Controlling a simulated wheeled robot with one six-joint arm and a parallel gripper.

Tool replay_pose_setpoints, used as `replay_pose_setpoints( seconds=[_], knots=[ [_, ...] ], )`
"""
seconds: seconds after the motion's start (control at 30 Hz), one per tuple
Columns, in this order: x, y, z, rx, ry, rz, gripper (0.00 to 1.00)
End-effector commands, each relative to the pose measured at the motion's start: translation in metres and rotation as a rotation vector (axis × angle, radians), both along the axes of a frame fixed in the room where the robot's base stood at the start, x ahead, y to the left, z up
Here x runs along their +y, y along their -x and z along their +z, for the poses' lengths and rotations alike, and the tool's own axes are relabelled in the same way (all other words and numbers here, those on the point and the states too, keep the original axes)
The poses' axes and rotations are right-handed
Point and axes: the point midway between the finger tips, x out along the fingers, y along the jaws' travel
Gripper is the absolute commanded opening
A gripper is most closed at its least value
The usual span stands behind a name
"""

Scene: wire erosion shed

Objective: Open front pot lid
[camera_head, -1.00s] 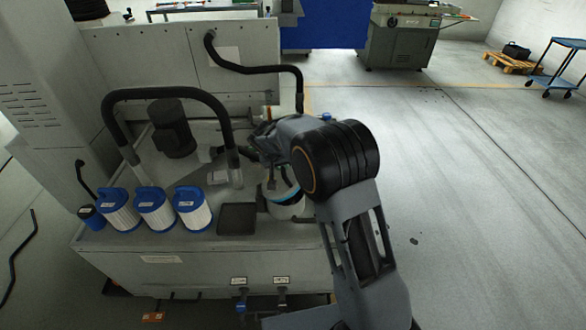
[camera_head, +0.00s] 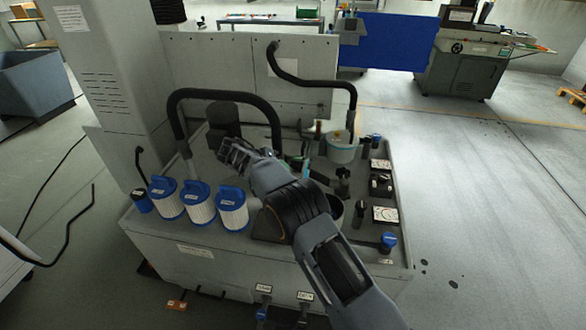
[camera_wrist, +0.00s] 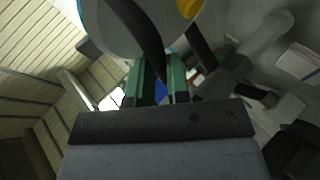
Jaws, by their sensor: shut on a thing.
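The front pot (camera_head: 336,207) stands on the machine's deck in the head view, largely hidden behind my arm, with a dark inside showing at its top. My gripper (camera_wrist: 160,90) has green fingers in the wrist view, shut on a dark, narrow part (camera_wrist: 148,45), probably the lid's handle. A large pale rounded body (camera_wrist: 125,25) with bits of blue edge and a yellow patch lies just beyond the fingers; I cannot tell whether it is lid or pot. In the head view the fingertips are hard to make out, left of the back pot (camera_head: 342,153).
Several white filters with blue tops (camera_head: 197,207) line the deck's left front. A dark hose (camera_head: 222,95) arches over a dark motor (camera_head: 222,120). Valves, gauges and a blue knob (camera_head: 388,241) crowd the deck's right side. Open floor (camera_head: 480,200) lies to the right.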

Motion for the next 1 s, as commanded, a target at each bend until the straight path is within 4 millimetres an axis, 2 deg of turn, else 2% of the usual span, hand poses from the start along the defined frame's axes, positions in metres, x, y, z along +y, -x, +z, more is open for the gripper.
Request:
replay_pose_setpoints(
  seconds=[0.03,0.33,1.0],
  knots=[
    [0.008,0.001,-0.010,0.011,0.000,0.000,0.00],
    [0.032,-0.004,-0.027,0.017,0.001,-0.004,0.00],
    [0.045,-0.006,-0.041,0.022,0.003,-0.005,0.00]
  ],
)
